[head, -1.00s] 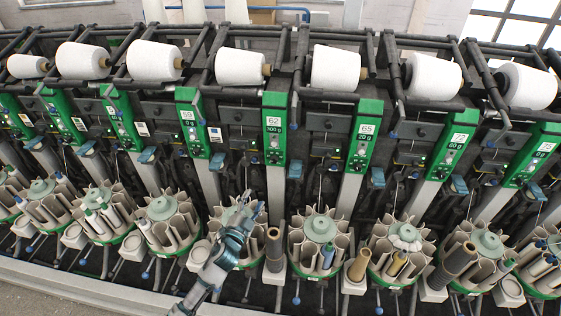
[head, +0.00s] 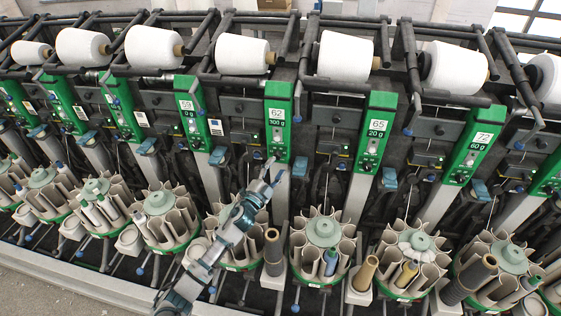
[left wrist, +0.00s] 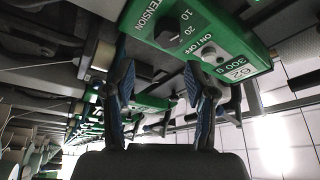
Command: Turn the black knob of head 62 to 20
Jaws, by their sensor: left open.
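The green panel of head 62 (head: 278,122) stands in the middle of the head view. In the left wrist view the panel (left wrist: 222,32) shows close and tilted, with the words TENSION, 10, 20, ON/OFF and 62. Its black knob (left wrist: 168,31) sits beside the 10 and 20 marks; I cannot tell exactly where it points. My left gripper (head: 272,174) is just below the panel's lower end. In the wrist view its open, empty fingers (left wrist: 163,75) point toward the panel, apart from the knob. My right gripper is not in view.
White yarn cones (head: 243,54) lie above on dark bars. Round bobbin magazines (head: 323,236) with tubes stand below, near my left arm.

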